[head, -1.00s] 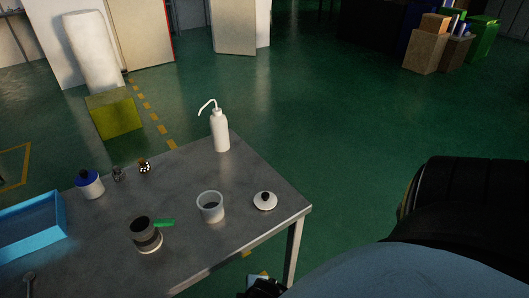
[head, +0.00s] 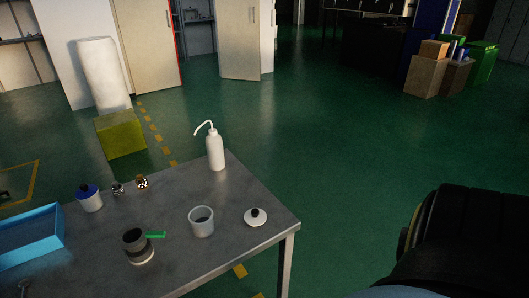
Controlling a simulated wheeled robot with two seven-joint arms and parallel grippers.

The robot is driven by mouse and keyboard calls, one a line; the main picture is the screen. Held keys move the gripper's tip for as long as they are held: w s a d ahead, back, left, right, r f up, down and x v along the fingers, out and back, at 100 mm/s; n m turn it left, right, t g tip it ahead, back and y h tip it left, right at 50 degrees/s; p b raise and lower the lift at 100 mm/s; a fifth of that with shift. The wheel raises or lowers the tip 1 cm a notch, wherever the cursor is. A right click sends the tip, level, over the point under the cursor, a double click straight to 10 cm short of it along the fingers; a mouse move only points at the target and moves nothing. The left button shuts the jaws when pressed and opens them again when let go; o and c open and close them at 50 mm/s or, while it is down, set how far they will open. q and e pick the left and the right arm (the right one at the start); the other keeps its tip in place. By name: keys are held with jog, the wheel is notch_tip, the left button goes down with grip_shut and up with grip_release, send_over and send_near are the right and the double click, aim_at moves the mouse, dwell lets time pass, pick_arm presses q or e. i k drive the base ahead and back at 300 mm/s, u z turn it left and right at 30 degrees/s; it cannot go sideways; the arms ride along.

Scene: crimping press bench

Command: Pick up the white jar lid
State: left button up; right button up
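The white jar lid (head: 249,221) lies on the grey table (head: 235,189) near its right corner. It is a round white disc with a black knob on top, and it lies knob up. An open whitish jar (head: 202,228) stands just left of the lid, apart from it. Neither of my grippers shows in the head view. A dark part of my arm fills the lower right, clear of the table.
A white wash bottle (head: 216,153) stands behind the lid at the table's far edge. A dark mug-like container (head: 138,254) with a green part, a blue-lidded jar (head: 92,204), two small items and a blue tray (head: 62,238) are further left. Green floor is open beyond the table.

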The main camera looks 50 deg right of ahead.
aim_at(253, 217)
jog(key=z, duration=1.1)
jog(key=k, duration=1)
jog(key=z, duration=0.75)
jog(key=i, duration=0.9)
jog(key=u, duration=0.55)
jog(key=i, duration=0.8)
jog(key=u, duration=0.75)
